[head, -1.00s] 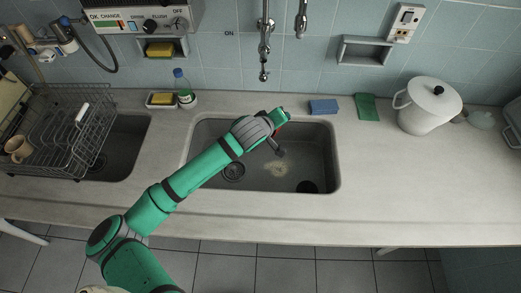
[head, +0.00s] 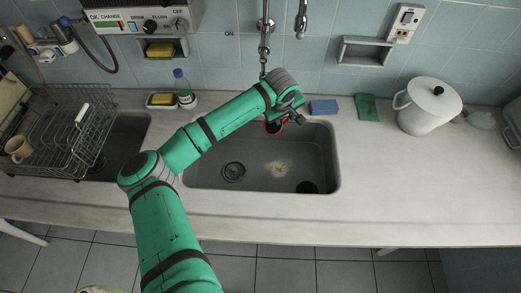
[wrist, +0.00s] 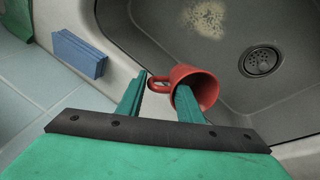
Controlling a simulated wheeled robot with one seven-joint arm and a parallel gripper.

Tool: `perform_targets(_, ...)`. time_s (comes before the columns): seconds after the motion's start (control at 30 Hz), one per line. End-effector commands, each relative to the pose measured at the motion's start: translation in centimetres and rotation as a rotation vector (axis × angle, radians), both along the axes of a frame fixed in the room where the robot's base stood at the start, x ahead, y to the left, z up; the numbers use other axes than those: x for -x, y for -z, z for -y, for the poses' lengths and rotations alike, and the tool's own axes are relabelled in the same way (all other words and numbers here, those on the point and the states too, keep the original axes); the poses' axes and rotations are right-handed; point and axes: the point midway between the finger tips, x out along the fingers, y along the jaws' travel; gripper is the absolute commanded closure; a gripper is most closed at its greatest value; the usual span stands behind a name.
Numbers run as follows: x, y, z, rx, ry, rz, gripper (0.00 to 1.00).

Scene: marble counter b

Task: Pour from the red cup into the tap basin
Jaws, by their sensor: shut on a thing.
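The red cup (head: 271,127) is over the back edge of the tap basin (head: 215,172), partly hidden by my gripper (head: 290,115) in the head view. The cup's contents cannot be made out. The tap (head: 264,45) hangs from the wall behind the basin.
A bottle (head: 183,88) and soap dish (head: 161,100) sit left, beside a wire dish rack (head: 60,125). The front counter is clear.

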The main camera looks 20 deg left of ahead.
Motion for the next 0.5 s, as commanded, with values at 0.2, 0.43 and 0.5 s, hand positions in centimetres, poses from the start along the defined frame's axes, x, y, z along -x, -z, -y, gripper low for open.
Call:
perform_targets(0.2,-1.3,0.8,0.4,-0.027,-0.001,-0.101,1.0)
perform_targets(0.43,-2.3,1.5,0.7,-0.053,-0.001,-0.203,1.0)
perform_targets(0.5,-2.6,1.8,0.7,-0.061,-0.003,-0.23,1.0)
